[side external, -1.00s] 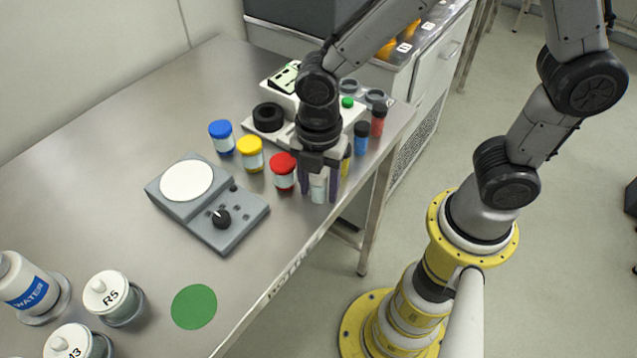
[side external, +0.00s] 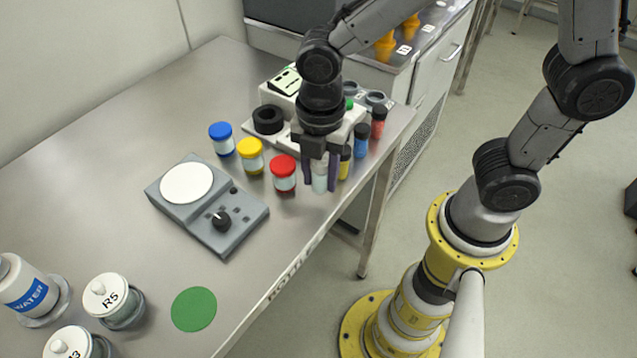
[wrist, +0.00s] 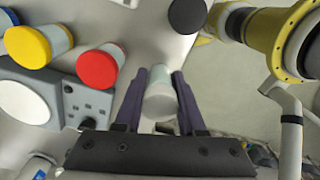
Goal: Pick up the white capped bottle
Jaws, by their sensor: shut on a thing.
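The white capped bottle (side external: 319,178) is between the two purple fingers of my gripper (side external: 320,186), near the table's front edge. My gripper is shut on it and holds it upright, seemingly a little above the table. In the wrist view the white cap of the bottle (wrist: 160,105) faces the camera, with its pale body beyond, between the fingers of my gripper (wrist: 160,88).
A red-capped jar (side external: 284,174) stands close left of the held bottle, with yellow-capped (side external: 250,156) and blue-capped (side external: 222,139) jars beyond. Black-capped yellow (side external: 345,163), blue (side external: 361,141) and red (side external: 378,122) bottles stand to the right. A scale (side external: 208,205) and green disc (side external: 194,309) lie left.

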